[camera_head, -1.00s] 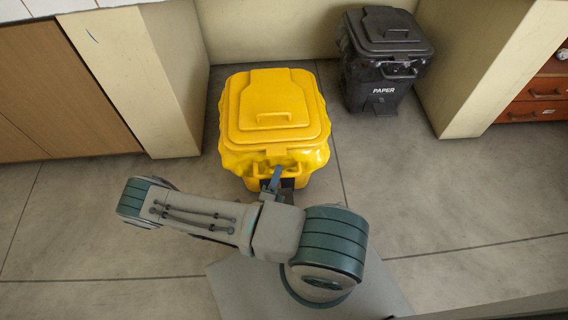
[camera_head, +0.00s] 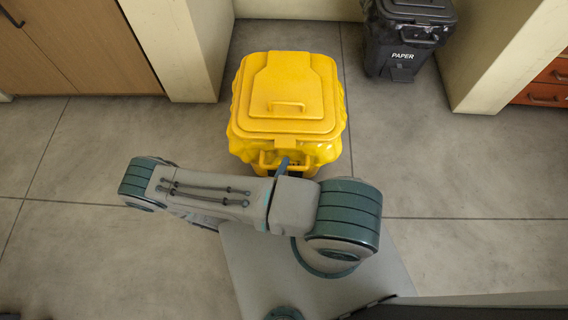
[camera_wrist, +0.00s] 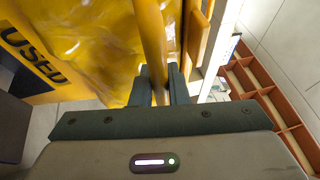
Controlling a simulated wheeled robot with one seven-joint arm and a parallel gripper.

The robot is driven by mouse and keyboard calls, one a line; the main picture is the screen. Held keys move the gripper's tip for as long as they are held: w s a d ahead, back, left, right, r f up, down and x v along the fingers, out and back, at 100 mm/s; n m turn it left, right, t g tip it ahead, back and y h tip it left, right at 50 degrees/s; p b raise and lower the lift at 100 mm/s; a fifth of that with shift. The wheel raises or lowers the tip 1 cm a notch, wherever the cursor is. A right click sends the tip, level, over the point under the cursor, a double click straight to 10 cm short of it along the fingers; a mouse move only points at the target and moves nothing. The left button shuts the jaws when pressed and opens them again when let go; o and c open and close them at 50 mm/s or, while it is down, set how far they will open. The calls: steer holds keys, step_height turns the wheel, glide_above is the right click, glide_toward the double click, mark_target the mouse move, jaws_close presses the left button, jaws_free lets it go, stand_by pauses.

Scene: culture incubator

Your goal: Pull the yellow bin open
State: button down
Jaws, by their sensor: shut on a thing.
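The yellow bin (camera_head: 290,90) stands on the floor with its lid down, out from the back wall. It has a small handle on top of the lid and a bar handle (camera_head: 268,163) at the front. In the head view my gripper (camera_head: 283,167) is at the bin's front, mostly hidden behind my own arm. In the wrist view my gripper (camera_wrist: 158,82) is shut on a yellow bar (camera_wrist: 151,40) of the bin, one finger on each side. The bin's crinkled yellow liner (camera_wrist: 95,40) and a "USED" label (camera_wrist: 33,52) show behind.
A black "PAPER" bin (camera_head: 405,40) stands at the back right, apart from the yellow bin. Wooden cabinets (camera_head: 85,50) are at the left and red-orange drawers (camera_head: 545,85) at the right. The floor (camera_head: 450,165) is clear on both sides.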

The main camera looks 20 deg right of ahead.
steer(key=c, duration=1.4)
jaws_free()
steer(key=p+v, duration=0.1)
steer(key=v, duration=1.3)
steer(key=shift+r+p, duration=0.1)
steer(key=shift+p, duration=0.2)
